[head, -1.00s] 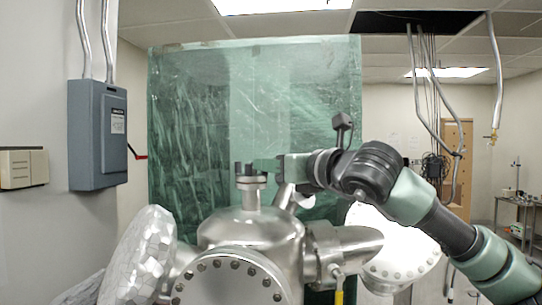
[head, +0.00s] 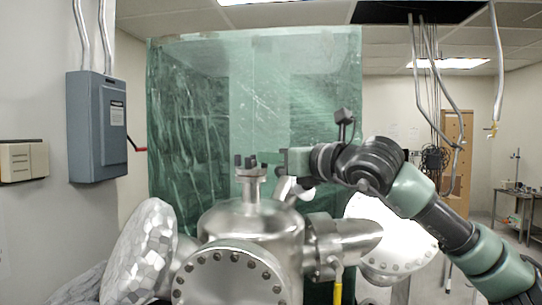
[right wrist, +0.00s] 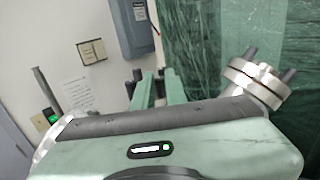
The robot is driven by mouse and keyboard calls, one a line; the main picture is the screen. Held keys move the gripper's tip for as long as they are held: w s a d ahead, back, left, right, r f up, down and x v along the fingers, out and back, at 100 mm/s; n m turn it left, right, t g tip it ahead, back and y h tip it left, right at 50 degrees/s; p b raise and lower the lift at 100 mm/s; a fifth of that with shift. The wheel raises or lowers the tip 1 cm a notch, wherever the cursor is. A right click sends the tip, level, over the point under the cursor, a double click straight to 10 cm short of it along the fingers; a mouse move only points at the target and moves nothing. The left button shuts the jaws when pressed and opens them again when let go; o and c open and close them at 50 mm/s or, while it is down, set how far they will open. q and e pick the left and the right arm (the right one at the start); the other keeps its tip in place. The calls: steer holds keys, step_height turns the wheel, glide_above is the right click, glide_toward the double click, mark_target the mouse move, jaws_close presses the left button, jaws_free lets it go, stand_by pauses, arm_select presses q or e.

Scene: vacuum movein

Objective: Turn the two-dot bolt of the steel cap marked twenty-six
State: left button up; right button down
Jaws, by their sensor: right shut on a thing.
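A small round steel cap (head: 251,174) with dark upright bolts tops the neck of the steel vessel (head: 250,222). No number or dots are readable on it. My right gripper (head: 262,160) reaches in from the right at bolt height. Its green fingers (right wrist: 160,86) show in the right wrist view, with dark bolt ends beside and between them. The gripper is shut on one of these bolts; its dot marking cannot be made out. My left gripper is not in view.
Another steel flange (right wrist: 258,82) with dark bolts stands close to the right of my fingers in the wrist view. A larger bolted port (head: 228,282) faces forward. A foil-wrapped part (head: 140,250) is at left. A green translucent curtain (head: 200,130) hangs behind.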

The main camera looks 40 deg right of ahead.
steer(key=shift+w+d+n+g+y+p, duration=0.2)
steer(key=shift+d+n+g+y+p, duration=0.15)
steer(key=shift+n+g+y+p, duration=1.8)
steer(key=shift+w+d+n+g+y+p, duration=0.3)
steer(key=shift+n+g+y+p, duration=1)
steer(key=shift+n+y+p, duration=1.65)
steer(key=shift+w+d+n+g+y+p, duration=0.15)
steer(key=shift+d+n+g+y+p, duration=0.25)
steer(key=shift+n+g+y+p, duration=2.2)
steer(key=shift+f+m+t+y+b, duration=0.15)
steer(key=shift+m+t+y+b, duration=0.4)
steer(key=shift+m+t+y, duration=0.35)
steer(key=c, duration=1.4)
jaws_free()
steer(key=shift+c, duration=0.2)
steer(key=shift+d, duration=0.1)
